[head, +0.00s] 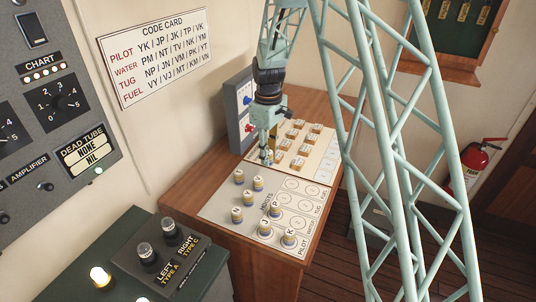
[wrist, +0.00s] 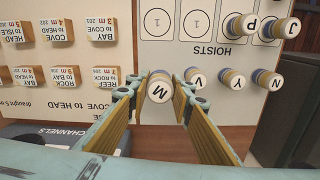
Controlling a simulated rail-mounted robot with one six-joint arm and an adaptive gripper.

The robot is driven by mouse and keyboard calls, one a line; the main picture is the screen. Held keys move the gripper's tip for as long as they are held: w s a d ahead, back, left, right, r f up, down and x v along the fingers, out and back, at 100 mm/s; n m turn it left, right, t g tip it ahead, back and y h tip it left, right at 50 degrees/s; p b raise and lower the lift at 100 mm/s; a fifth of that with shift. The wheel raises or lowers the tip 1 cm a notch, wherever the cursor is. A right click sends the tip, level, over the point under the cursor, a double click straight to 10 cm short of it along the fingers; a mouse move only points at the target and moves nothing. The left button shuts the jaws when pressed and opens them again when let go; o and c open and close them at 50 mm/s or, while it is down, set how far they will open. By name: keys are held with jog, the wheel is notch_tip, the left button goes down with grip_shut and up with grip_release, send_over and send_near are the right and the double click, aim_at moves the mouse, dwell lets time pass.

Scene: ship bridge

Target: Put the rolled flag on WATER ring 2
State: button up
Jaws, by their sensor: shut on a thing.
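My gripper (head: 267,155) points down over the back of the hoist board. In the wrist view my gripper (wrist: 160,92) is shut on a rolled flag (wrist: 160,86) with a white top marked M; whether it is clear of the board I cannot tell. WATER ring 2 (head: 298,221) is a bare circle in the WATER row. Flag P (head: 275,210) is on WATER ring 1. Flag J (head: 264,228) and flag K (head: 289,239) are on the two PILOT rings.
Flags V (wrist: 196,76), Y (wrist: 231,78) and N (wrist: 267,79) stand in a line beside M. Lettered wooden blocks (head: 298,135) stand behind the board. A grey switch box (head: 240,105) is at the wall. The TUG rings and those beyond are bare.

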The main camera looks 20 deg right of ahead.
jog(key=f+m, duration=0.1)
jog(key=m, duration=0.1)
jog(key=s+f+m+b, duration=0.1)
jog(key=m, duration=0.1)
jog(key=shift+m, duration=0.4)
jog(key=shift+s+f+m+b, duration=0.2)
jog(key=shift+f+m+b, duration=0.15)
jog(key=shift+m, duration=0.65)
jog(key=shift+s+f+m+b, duration=0.2)
jog(key=shift+f+m, duration=0.15)
jog(key=shift+m, duration=0.65)
